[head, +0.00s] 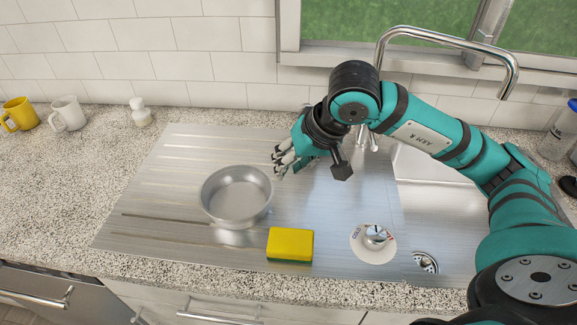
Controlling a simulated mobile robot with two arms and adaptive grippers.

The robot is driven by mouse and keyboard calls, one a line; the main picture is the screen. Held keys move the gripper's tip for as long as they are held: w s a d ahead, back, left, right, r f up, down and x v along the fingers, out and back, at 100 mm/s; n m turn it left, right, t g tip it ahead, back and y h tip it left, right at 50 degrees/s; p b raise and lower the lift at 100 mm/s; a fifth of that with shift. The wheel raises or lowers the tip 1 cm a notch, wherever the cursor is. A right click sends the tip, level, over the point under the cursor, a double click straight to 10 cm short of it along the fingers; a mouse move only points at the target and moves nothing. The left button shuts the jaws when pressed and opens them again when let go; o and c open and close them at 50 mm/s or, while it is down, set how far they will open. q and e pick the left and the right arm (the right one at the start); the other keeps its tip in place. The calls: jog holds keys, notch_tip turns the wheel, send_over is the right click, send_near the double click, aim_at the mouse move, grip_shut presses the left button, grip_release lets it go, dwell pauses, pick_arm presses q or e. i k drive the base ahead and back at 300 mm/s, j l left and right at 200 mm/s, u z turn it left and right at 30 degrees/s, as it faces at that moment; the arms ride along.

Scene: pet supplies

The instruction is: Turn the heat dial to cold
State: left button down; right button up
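The heat dial (375,236) is a shiny metal knob on a round white plate with small markings. It sits on the steel surface at the front, left of a drain. My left gripper is not in view.
A round metal pan (237,197) and a yellow-green sponge (290,244) stand on the drainboard (160,210), left of the dial. A curved faucet (447,41) rises behind my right arm. Two mugs and a white bottle (140,112) stand at the back left. A clear bottle is far right.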

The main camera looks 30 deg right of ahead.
aim_at(374, 239)
jog(key=z, duration=1.45)
